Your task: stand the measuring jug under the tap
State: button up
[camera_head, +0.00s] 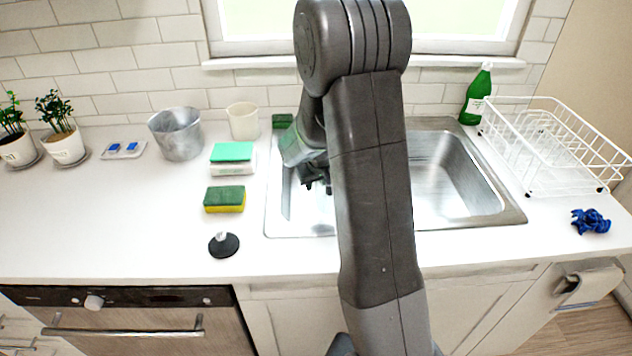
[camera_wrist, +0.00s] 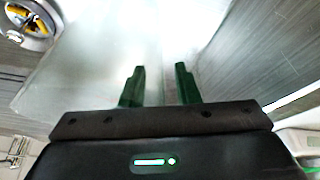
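My gripper (camera_head: 316,182) is over the left part of the sink (camera_head: 455,175), partly behind my own arm. In the wrist view its two dark green fingers (camera_wrist: 160,86) stand a little apart. A pale, see-through surface (camera_wrist: 90,75) lies in front of and around them. It may be the measuring jug, but I cannot tell this for sure, nor whether the fingers hold it. No measuring jug is clearly seen in the head view. The tap is not visible there; my arm covers the middle of the sink.
Left of the sink are a metal bucket (camera_head: 176,135), a cream cup (camera_head: 243,122), sponges (camera_head: 225,198) and a black plug (camera_head: 224,245). A green bottle (camera_head: 476,97), a white dish rack (camera_head: 548,160) and a blue cloth (camera_head: 591,221) are right. The front-left counter is clear.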

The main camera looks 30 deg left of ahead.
jog(key=v, duration=1.2)
